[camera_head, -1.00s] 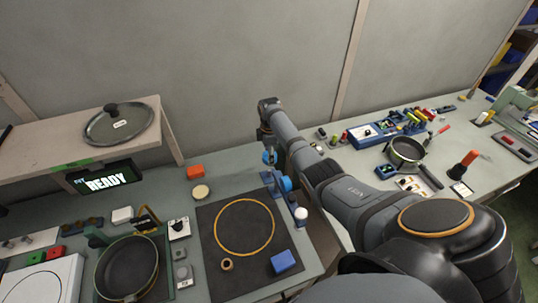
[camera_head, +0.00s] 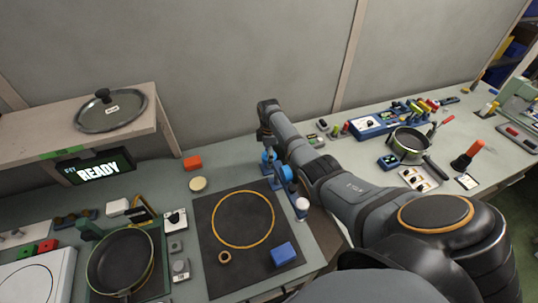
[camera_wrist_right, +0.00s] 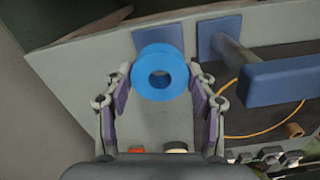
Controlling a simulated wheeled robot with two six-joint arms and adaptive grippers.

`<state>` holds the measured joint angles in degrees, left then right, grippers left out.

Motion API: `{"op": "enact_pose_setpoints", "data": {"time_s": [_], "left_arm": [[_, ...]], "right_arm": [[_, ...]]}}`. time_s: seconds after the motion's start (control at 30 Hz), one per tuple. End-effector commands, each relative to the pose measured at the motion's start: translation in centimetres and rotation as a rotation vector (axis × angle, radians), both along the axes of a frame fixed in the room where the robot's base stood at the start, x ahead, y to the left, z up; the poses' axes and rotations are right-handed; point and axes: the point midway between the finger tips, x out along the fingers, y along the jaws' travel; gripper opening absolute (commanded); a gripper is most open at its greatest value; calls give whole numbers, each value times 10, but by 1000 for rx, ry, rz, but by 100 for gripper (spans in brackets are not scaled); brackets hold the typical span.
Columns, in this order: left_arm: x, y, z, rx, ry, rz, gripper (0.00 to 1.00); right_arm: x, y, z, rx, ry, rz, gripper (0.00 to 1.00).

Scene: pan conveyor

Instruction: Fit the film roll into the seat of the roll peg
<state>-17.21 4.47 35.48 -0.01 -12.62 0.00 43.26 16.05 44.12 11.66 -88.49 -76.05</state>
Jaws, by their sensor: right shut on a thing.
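The film roll (camera_wrist_right: 143,82) is a thick blue ring with a round hole. In the right wrist view it sits between the two fingers of my right gripper (camera_wrist_right: 160,88), which is shut on it. In the head view the blue roll (camera_head: 267,156) shows below my right wrist. A blue stand with a thick bar (camera_wrist_right: 285,82), which looks like the roll peg, is to the right of the roll in the wrist view; it also shows in the head view (camera_head: 286,174). The roll is apart from this bar. A blue plate (camera_wrist_right: 157,35) is partly hidden behind the roll. My left gripper is out of view.
A dark mat (camera_head: 212,270) with an orange ring, a small tan ring (camera_head: 224,257) and a blue block (camera_head: 284,254) lies beside the stand. A white-topped piece (camera_head: 301,203) is close by. An orange block (camera_head: 192,163) and tan disc (camera_head: 198,184) lie left.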

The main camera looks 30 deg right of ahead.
Motion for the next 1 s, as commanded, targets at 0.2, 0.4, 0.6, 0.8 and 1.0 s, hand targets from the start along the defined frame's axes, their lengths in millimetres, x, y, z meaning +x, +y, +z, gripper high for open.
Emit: {"op": "enact_pose_setpoints", "data": {"time_s": [0.2,0.4,0.6,0.8,1.0], "left_arm": [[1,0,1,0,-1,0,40],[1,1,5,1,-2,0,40],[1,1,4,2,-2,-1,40],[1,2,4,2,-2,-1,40],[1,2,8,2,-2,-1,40]], "right_arm": [[0,0,1,0,0,0,32],[0,0,1,0,0,0,32],[0,0,0,0,0,0,32],[0,0,0,0,0,0,32],[0,0,1,0,0,6,32]]}}
